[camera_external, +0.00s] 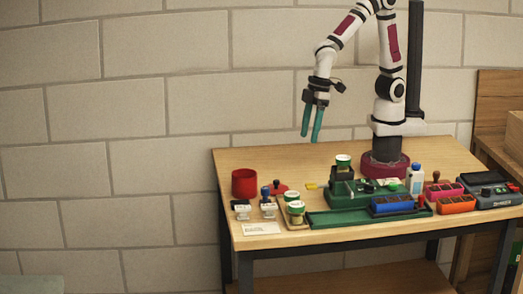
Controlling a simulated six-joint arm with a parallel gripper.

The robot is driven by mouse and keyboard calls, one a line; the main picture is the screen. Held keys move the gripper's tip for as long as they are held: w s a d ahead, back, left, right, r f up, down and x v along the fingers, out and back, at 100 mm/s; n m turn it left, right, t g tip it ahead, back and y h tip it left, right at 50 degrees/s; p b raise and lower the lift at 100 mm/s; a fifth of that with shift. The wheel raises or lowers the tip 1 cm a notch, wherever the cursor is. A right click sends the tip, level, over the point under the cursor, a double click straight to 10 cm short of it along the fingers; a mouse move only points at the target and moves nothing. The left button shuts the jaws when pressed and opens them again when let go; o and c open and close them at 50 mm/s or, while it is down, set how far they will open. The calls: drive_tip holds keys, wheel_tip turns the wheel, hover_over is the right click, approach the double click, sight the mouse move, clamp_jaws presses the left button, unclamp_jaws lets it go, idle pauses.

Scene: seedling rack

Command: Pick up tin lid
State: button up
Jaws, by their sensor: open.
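The tin lid appears to be the small flat red piece (281,188) lying on the table just right of the open red tin (244,182). A dark knob shows at its upper left, but I cannot tell whether it belongs to the lid or to a stamp near it. My gripper (310,138) has two teal fingers pointing down with a gap between them. It hangs empty in the air, well above the table, and appears above and to the right of the red piece in the picture.
Stamps with dark and blue knobs (267,207) and green-topped jars (295,212) stand close in front of the red piece. A green tray (340,217), a blue box (392,204) and orange and pink boxes fill the right. A white card (261,228) lies at the front left.

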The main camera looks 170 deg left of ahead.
drive_tip(key=m, duration=0.1)
approach(276, 180)
drive_tip(key=shift+g+h, duration=0.3)
drive_tip(key=x, duration=0.9)
drive_tip(key=shift+w+a, duration=0.15)
drive_tip(key=shift+a, duration=0.25)
clamp_jaws()
